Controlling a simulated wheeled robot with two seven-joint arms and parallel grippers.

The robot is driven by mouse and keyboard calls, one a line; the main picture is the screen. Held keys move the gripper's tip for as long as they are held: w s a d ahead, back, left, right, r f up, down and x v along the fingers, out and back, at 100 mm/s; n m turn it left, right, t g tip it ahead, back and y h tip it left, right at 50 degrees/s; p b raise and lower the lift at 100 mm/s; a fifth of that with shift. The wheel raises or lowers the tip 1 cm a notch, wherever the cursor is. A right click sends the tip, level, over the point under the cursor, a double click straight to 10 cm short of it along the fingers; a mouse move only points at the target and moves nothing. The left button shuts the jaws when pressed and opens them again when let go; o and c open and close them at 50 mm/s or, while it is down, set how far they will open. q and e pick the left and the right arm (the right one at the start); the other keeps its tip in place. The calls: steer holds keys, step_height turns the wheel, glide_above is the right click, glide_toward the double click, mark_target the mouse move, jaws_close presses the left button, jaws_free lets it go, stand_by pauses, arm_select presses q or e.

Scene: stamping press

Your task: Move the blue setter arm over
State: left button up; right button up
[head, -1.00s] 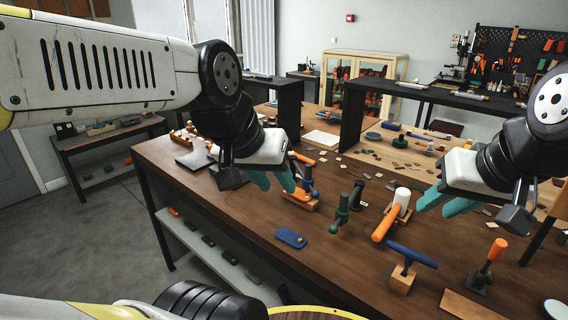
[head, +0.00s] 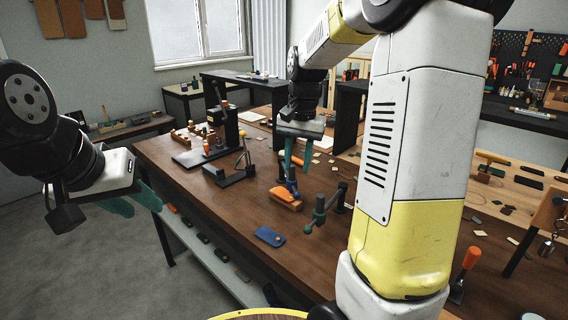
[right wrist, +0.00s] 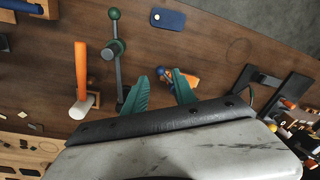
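A blue upright arm (head: 290,187) on an orange base (head: 287,201), which I take for the blue setter arm, stands on the brown table. My right gripper (head: 297,168) is just above it in the head view, fingers pointing down. In the right wrist view the teal fingers of the right gripper (right wrist: 159,78) are apart, with the blue part (right wrist: 163,73) seen between their tips and the orange base (right wrist: 188,80) partly behind one finger. I cannot tell whether they touch. My left gripper (head: 140,205) has its fingers apart, empty, beyond the table's left edge.
A green tool (head: 319,210) stands close by on the right; a blue plate (head: 270,237) lies nearer the front edge. A black press stand (head: 229,130) and a black lever fixture (head: 236,172) stand to the left. An orange-handled tool (right wrist: 81,68) shows in the right wrist view.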

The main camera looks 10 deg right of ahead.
mark_target(289, 177)
steer(key=shift+w+d+f+m+g, duration=0.15)
steer(key=shift+w+f+m, duration=0.05)
steer(key=shift+w+f, duration=0.4)
steer(key=shift+w+d+f+m+g, duration=0.15)
steer(key=shift+w+f+m, duration=0.05)
steer(key=shift+w+f, duration=0.4)
steer(key=shift+w+d+f+h, duration=0.1)
steer(key=shift+w+f+h, duration=0.2)
steer(key=shift+f, duration=0.2)
step_height(289, 177, down, 8)
steer(key=shift+s+r, duration=0.1)
steer(key=shift+r, duration=0.15)
jaws_close()
